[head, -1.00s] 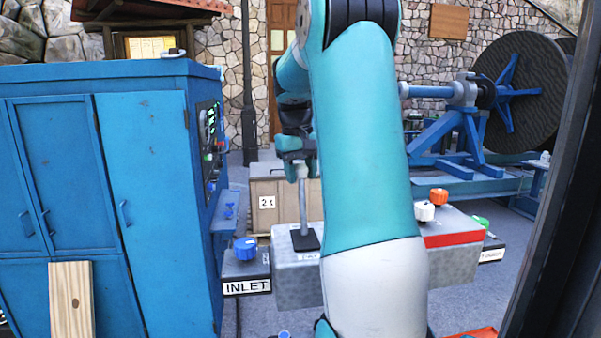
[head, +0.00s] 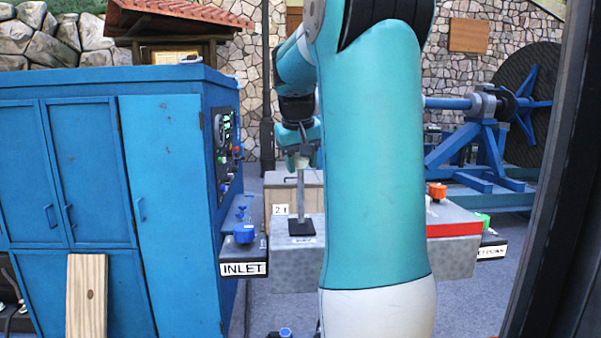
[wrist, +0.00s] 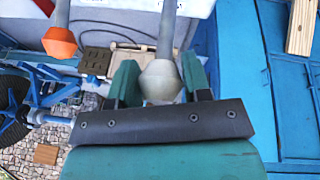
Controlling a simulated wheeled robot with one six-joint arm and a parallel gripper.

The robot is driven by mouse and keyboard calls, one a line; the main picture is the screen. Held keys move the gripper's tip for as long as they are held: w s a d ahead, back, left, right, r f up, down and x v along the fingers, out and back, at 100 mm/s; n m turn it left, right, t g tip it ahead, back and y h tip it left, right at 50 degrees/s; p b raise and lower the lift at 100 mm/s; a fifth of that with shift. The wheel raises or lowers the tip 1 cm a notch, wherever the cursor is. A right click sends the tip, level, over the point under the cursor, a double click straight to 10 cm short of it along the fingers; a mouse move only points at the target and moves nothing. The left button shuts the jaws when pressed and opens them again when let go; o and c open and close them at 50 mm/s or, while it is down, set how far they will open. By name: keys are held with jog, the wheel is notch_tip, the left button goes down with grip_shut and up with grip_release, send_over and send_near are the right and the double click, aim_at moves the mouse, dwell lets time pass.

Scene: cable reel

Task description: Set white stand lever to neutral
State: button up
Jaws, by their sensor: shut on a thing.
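The white-knobbed lever stands on the grey stand (head: 290,264). Its metal rod (head: 300,203) rises close to upright from a black base plate (head: 301,228) in the head view. My gripper (head: 299,158) is at the rod's top. In the wrist view, the white knob (wrist: 161,82) sits between my two green fingers, with the rod running away beyond it. My gripper (wrist: 160,92) is shut on this knob. My upper arm hides the middle of the stand. The small label in front of the base plate is too small to read.
An orange knob (wrist: 59,42) on a rod is beside the white one in the wrist view. An orange knob (head: 437,191) also shows right of my arm. The blue cabinet (head: 165,200) and INLET box (head: 243,267) stand left. A cable reel (head: 535,105) is behind right.

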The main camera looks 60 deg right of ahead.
jog(key=shift+s+a, duration=0.45)
jog(key=shift+a, duration=0.2)
jog(key=o, duration=1.3)
jog(key=shift+r, duration=0.1)
jog(key=shift+c, duration=0.2)
jog(key=shift+r, duration=0.3)
jog(key=p+v, duration=0.6)
jog(key=v, duration=1.1)
